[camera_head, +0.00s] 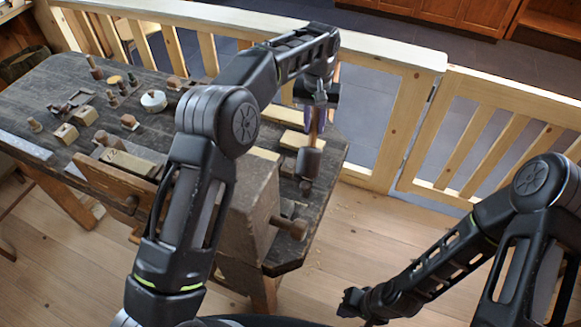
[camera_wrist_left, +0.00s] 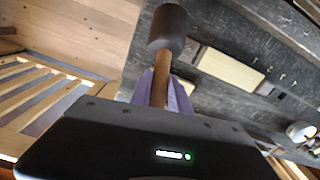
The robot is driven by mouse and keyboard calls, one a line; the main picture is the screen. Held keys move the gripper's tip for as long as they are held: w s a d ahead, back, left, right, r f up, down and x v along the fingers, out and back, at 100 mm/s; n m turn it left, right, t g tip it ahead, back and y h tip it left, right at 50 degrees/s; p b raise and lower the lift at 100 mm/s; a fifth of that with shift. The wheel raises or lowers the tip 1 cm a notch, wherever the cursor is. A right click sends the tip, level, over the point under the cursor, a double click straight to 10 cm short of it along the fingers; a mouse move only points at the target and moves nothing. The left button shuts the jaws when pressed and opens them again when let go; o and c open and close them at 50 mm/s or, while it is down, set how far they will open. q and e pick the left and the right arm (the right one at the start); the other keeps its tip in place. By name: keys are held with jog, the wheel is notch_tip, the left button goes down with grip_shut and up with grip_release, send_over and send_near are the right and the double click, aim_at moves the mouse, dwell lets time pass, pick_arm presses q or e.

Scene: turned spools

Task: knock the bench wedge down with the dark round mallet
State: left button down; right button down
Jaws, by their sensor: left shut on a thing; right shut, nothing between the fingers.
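The mallet has a dark round head (camera_head: 308,163) and a brown wooden handle (camera_head: 314,124). My left gripper (camera_head: 312,112) is shut on the handle, with the head hanging below it over the right end of the bench. In the left wrist view, the purple fingers (camera_wrist_left: 162,96) close around the handle (camera_wrist_left: 160,82), and the head (camera_wrist_left: 167,27) points away from them. A small dark piece (camera_head: 306,187) shows just under the head; I cannot tell whether it is the bench wedge or whether the head touches it. My right gripper (camera_head: 352,301) is shut and empty, low beside the bench.
The dark workbench (camera_head: 60,95) carries spools, blocks and a white round piece (camera_head: 153,100) toward its left. A pale wood block (camera_head: 302,141) lies near the mallet. A vise with a screw (camera_head: 289,227) juts from the front. A wooden railing (camera_head: 390,130) stands behind.

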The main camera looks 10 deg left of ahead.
pick_arm(q)
jog(key=shift+w+a, duration=0.1)
jog(key=shift+w, duration=0.1)
dwell(0.3)
jog(key=shift+r, duration=1.6)
jog(key=shift+s+f, duration=0.1)
dwell(0.9)
